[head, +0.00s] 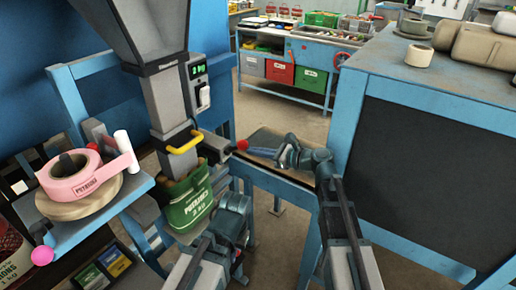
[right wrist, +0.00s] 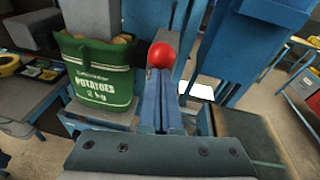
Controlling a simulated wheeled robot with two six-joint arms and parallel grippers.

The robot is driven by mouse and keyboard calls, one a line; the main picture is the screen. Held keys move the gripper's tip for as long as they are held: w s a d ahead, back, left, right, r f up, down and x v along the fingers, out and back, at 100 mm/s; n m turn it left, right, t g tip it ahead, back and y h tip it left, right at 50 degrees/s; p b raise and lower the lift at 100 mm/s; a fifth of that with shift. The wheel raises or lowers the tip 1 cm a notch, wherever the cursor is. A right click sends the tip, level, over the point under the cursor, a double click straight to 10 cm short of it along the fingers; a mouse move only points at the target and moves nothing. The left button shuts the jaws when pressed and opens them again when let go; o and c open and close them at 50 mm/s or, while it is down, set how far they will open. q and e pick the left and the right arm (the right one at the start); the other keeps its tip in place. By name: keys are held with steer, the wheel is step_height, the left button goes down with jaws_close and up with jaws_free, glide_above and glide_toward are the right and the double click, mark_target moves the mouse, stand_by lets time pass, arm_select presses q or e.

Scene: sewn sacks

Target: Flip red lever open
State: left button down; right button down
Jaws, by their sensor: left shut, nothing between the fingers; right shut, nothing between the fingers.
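The red lever's ball knob (head: 242,145) sticks out to the right of the filling spout, on a dark arm. In the right wrist view the knob (right wrist: 161,55) is just beyond my closed fingertips; whether they touch cannot be told. My right gripper (head: 252,151) is shut and empty, its blue fingers (right wrist: 160,90) pointing at the knob from the right. My left gripper (head: 234,207) is shut, lower down, right of the green potato sack (head: 188,207); its fingertips are hard to make out. The sack hangs upright under the spout and also shows in the right wrist view (right wrist: 100,85).
A blue shelf at left holds pink tape (head: 78,178). A large blue-framed cabinet (head: 430,150) stands close on the right. Open floor lies beyond, before a bench with coloured bins (head: 280,73).

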steer(key=a+r+g+h+p, duration=0.1)
steer(key=r+p, duration=0.1)
steer(key=p, duration=0.2)
steer(key=w+r+g+h+p, duration=0.1)
steer(key=p, duration=0.3)
steer(key=w+a+r+g+h+p, duration=0.1)
steer(key=r+h+p, duration=0.1)
steer(key=p, duration=0.3)
steer(key=shift+w+a+r, duration=0.1)
steer(key=shift+a+r, duration=0.2)
steer(key=shift+r, duration=0.05)
steer(key=w+a+h+p, duration=0.1)
steer(key=p, duration=0.1)
steer(key=a+r+g+h+p, duration=0.1)
steer(key=p, duration=0.1)
steer(key=w+a+g+h+p, duration=0.1)
steer(key=a+h+p, duration=0.1)
steer(key=p, duration=0.1)
steer(key=shift+w+r+m, duration=0.3)
steer(key=shift+w, duration=0.05)
steer(key=shift+a, duration=0.1)
steer(key=shift+r, duration=0.1)
steer(key=p+v, duration=1)
steer(key=v, duration=0.2)
steer(key=shift+w+p, duration=0.25)
steer(key=shift+p, duration=0.05)
